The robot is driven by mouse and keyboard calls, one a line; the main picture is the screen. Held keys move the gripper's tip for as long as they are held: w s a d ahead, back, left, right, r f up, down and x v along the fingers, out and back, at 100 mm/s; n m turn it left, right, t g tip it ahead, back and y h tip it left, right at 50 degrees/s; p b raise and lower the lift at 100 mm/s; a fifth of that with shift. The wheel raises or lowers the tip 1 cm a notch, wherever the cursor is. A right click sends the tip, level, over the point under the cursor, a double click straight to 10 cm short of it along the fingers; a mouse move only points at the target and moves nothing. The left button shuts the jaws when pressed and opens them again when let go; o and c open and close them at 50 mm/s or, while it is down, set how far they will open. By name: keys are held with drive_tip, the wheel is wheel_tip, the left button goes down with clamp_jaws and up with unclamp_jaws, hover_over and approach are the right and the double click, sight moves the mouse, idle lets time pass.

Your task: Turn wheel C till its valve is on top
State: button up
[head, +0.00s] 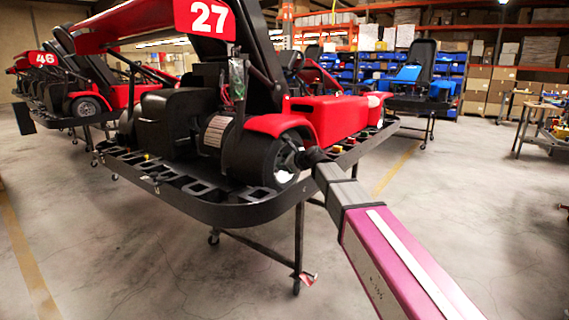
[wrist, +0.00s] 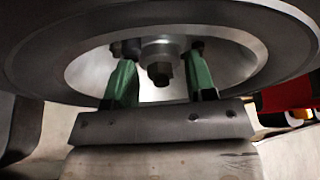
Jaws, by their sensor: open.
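Red kart 27 (head: 322,115) sits on a black stand (head: 215,208) in the head view. Its near rear wheel (head: 258,160) has a black tyre and a pale rim; I see no letter C on it. My gripper (head: 296,158) is at this wheel's face, its fingers hard to make out there. In the wrist view the wheel (wrist: 45,60) fills the top. My gripper (wrist: 160,72) is open there, with one green finger on each side of the centre hub nut (wrist: 159,72). Whether the fingertips touch the rim, I cannot tell. I cannot make out a valve.
The stand's black bumper rail runs below the wheel, close to my arm. Another red kart, 46 (head: 88,100), stands at the left and a blue kart (head: 408,82) at the back. Shelves with cartons (head: 490,88) line the rear.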

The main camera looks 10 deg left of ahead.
drive_tip(key=shift+w+a+f, duration=0.1)
drive_tip(key=shift+w+a, duration=0.05)
drive_tip(key=shift+a, duration=0.05)
clamp_jaws()
drive_tip(key=shift+g, duration=0.3)
drive_tip(key=m, duration=0.1)
drive_tip(key=m+g, duration=0.1)
drive_tip(key=shift+w+m+y, duration=0.2)
drive_tip(key=shift+m+y, duration=0.1)
drive_tip(key=shift+m, duration=0.1)
drive_tip(key=shift+d+m+g, duration=0.1)
drive_tip(key=shift+m+g, duration=0.8)
drive_tip(key=shift+m, duration=0.1)
drive_tip(key=shift+y, duration=0.3)
